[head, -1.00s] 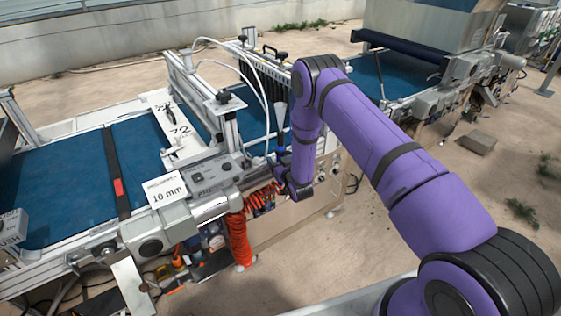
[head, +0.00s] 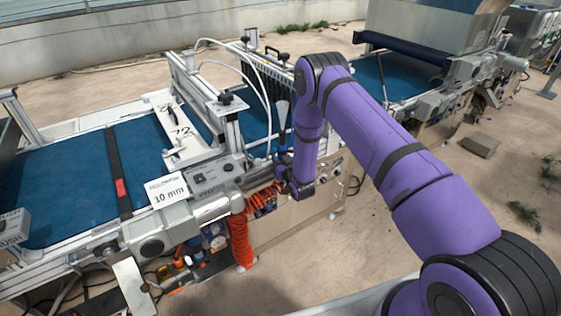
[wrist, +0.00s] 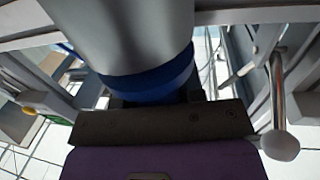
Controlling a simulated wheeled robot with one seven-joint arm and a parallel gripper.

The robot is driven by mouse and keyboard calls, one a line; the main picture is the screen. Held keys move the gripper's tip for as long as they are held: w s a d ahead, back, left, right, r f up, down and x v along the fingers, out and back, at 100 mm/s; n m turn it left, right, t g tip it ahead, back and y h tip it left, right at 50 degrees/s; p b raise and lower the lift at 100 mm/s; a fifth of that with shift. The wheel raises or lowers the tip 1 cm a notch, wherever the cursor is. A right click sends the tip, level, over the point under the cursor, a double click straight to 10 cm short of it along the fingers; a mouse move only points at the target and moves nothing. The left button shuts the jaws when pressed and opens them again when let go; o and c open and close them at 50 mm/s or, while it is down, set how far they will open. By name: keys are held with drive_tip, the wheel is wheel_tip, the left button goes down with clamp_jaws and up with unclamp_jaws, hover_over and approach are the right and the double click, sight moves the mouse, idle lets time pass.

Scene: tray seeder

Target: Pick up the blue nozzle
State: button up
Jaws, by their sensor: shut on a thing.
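The blue nozzle is a grey funnel-like body with a blue band at its lower end. In the head view the blue nozzle (head: 283,113) stands upright beside the machine's right side. My gripper (head: 282,158) is at its lower end, partly hidden by my purple wrist link. In the wrist view the nozzle's grey body and blue band (wrist: 150,84) fill the top middle. My gripper (wrist: 155,103) is shut on the nozzle just below the blue band. The fingertips are mostly hidden behind the dark gripper body.
The tray seeder's blue belt (head: 65,190) runs along the left. A white "10 mm" sign (head: 168,189) sits on its front edge. An orange coiled hose (head: 240,240) hangs below, near my gripper. A row of dark tubes and white hoses is close behind the nozzle.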

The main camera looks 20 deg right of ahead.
wheel_tip(320, 180, up, 18)
idle(1.9)
